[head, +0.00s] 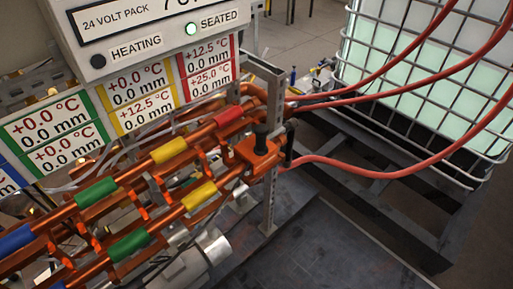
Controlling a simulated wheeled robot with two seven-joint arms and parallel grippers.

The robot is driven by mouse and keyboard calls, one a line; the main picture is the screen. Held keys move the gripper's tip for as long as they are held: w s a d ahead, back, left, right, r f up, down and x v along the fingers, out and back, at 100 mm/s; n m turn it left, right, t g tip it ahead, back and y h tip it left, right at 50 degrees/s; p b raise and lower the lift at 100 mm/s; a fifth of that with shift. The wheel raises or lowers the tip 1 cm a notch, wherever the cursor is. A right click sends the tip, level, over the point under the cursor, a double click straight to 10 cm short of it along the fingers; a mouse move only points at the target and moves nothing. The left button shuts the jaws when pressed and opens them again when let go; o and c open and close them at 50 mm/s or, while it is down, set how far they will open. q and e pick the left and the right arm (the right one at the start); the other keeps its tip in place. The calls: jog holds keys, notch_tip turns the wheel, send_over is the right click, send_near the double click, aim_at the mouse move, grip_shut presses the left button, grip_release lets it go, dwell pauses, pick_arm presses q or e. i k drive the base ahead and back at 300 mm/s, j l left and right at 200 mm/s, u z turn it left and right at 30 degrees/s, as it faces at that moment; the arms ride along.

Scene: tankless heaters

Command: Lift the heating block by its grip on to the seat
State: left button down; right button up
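An orange block (258,153) with an upright black grip (262,133) sits at the right end of the orange copper-like pipes, beside a grey metal post; it looks like the heating block. A second black handle-like part (290,140) stands just right of it. I cannot make out the seat as a separate part. Neither of my grippers is in view.
Parallel orange pipes (120,190) with blue, green, yellow and red bands run from lower left to the block. Red hoses (390,168) run off right. A caged white tank (420,80) stands behind on a dark frame. Dark flat surface (320,250) at lower right is clear.

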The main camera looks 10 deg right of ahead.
aim_at(256, 149)
jog(key=k+j, duration=0.1)
jog(key=j, duration=0.3)
jog(key=k+j+z, duration=0.1)
jog(key=j, duration=0.3)
jog(key=k+j, duration=0.1)
jog(key=j, duration=0.25)
jog(key=k+j, duration=0.1)
jog(key=j, duration=0.3)
jog(key=k+j+z, duration=0.1)
jog(key=j, duration=0.3)
